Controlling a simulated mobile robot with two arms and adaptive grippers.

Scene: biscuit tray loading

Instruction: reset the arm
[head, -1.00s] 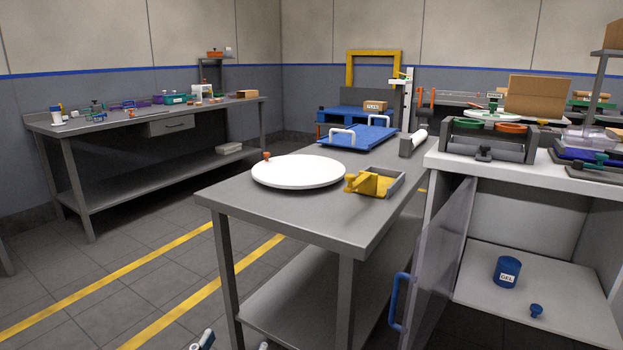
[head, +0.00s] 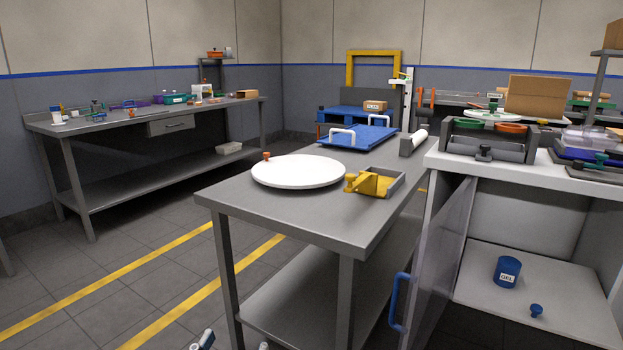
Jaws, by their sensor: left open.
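My left gripper (head: 232,343) shows only at the bottom edge of the head view. Two small fingertip parts stand apart there, with floor between them, and the gripper is open. No object shows between the tips. The rest of the left gripper and its arm are cut off by the frame edge. The left gripper is low, in front of and left of the near leg of the grey table (head: 300,220). My right gripper is not in view.
The table holds a white round disc (head: 297,171), a yellow-handled grey tray (head: 393,189) and a blue tray (head: 350,138). A cabinet door (head: 440,255) stands open at right, with a blue GEL tub (head: 507,272) inside. Floor at left is clear.

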